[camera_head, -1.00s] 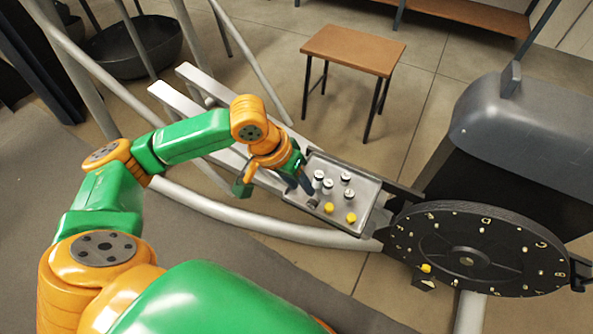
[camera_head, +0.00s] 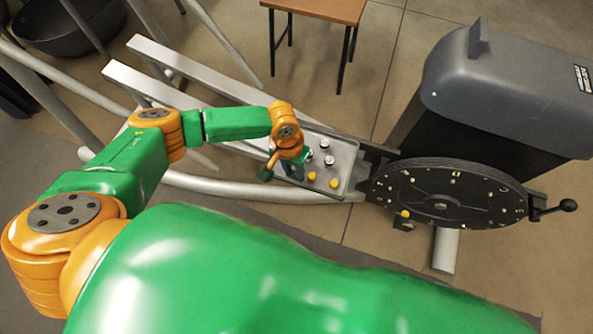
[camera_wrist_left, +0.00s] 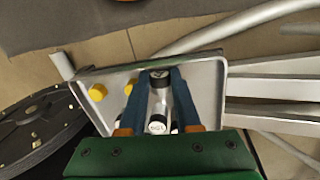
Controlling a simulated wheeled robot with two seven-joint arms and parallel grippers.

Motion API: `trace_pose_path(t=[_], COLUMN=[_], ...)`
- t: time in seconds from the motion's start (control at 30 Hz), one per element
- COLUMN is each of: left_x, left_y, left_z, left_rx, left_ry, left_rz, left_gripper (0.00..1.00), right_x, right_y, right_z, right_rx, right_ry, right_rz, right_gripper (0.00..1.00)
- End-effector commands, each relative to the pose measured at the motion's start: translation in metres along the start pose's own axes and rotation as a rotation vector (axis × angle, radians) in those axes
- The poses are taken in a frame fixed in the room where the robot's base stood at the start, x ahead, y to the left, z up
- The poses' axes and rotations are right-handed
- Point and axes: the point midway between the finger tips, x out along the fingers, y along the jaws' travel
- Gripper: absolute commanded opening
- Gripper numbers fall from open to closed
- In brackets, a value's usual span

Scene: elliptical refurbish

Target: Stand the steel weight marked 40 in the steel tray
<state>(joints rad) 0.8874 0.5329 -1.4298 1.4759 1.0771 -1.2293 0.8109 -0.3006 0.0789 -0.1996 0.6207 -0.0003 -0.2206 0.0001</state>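The steel tray (camera_head: 350,150) sits beside the slanted metal rails and also shows in the left wrist view (camera_wrist_left: 215,85). Several small steel weights with white or black tops stand in it, including one (camera_head: 329,160) near the middle. No number is readable, so I cannot tell which is marked 40. My left gripper (camera_wrist_left: 160,74) reaches down into the tray. A dark-ended steel weight (camera_wrist_left: 160,84) is between its fingertips, close to both; whether they press on it is unclear. Another weight (camera_wrist_left: 157,126) with a pale top stands between the fingers, nearer the palm. My right gripper is out of view.
Two yellow pieces (camera_head: 312,176) (camera_head: 333,182) are in the tray's near part. A black dial wheel (camera_head: 447,194) with a crank and a grey housing (camera_head: 500,85) stand to the right. A curved pale tube (camera_head: 230,190) runs along the near side. A brown table (camera_head: 315,8) is behind.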

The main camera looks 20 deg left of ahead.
Motion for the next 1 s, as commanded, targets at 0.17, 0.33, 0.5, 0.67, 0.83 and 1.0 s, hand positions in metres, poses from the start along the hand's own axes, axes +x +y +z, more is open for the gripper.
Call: trace_pose_path(t=[0.17, 0.33, 0.5, 0.67, 0.83, 1.0], left_x=[0.000, -0.001, -0.018, -0.053, -0.099, -0.113], left_y=[0.000, 0.000, 0.002, 0.012, 0.036, 0.062], left_z=[0.000, 0.000, -0.001, 0.011, 0.046, 0.092], left_rx=[0.000, -0.001, -0.001, 0.004, 0.006, 0.004], left_ry=[0.000, 0.001, 0.001, -0.001, 0.000, -0.003], left_rz=[0.000, 0.000, 0.002, 0.004, 0.004, 0.005], left_gripper=[0.00, 0.00, 0.00, 0.00, 0.00, 0.00], right_x=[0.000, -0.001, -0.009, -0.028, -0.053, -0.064], right_y=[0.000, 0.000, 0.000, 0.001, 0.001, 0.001], right_z=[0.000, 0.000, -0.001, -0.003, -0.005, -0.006], right_rx=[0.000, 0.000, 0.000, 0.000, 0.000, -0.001], right_ry=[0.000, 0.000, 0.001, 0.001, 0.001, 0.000], right_rz=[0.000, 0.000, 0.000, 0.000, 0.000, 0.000], right_gripper=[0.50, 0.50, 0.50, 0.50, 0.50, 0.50])
